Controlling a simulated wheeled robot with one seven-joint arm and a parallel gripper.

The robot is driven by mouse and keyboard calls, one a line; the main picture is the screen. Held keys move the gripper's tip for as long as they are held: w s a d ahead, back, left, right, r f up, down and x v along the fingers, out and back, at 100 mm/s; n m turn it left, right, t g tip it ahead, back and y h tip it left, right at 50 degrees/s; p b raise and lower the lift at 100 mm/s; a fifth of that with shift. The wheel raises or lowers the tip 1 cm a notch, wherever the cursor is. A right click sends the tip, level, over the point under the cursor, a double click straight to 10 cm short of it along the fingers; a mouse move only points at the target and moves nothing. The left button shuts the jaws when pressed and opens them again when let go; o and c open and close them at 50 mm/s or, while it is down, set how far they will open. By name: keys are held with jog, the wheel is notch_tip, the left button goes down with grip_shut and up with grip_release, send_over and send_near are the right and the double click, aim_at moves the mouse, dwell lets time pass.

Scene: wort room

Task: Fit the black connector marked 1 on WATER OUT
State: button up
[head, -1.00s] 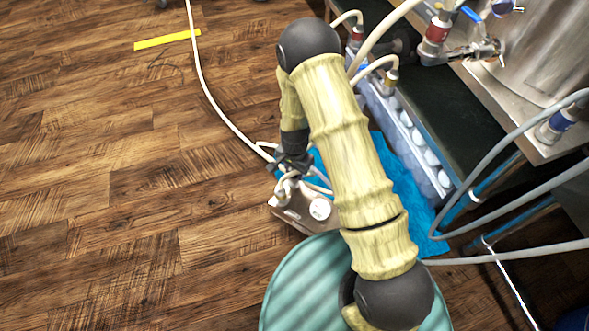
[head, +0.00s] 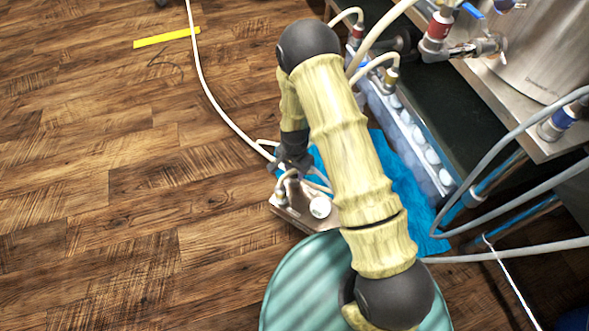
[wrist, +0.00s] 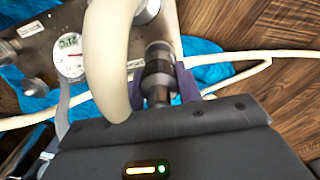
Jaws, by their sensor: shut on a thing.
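My gripper (wrist: 161,92) is shut on a black connector (wrist: 158,74), held between its purple-grey fingers. A thick cream hose (wrist: 108,60) loops in front of it and hides part of the left finger. The connector's far end is at the edge of the metal plate unit (wrist: 32,52), which has a round dial (wrist: 70,52). I cannot tell whether it is seated on a port. No number 1 or WATER OUT label is readable.
A blue cloth (head: 405,190) lies under the unit. A pale hose (head: 205,85) runs over the wooden floor. A green round drum (head: 300,285) stands in front. A bench with valves (head: 438,28) and grey hoses (head: 490,205) is at right.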

jog(key=shift+f+b, duration=0.3)
jog(key=shift+f, duration=0.35)
jog(key=o, duration=1.1)
jog(key=shift+o, duration=0.2)
notch_tip(320, 180, up, 17)
jog(key=p, duration=1)
jog(key=shift+r, duration=0.2)
jog(key=shift+r, duration=0.1)
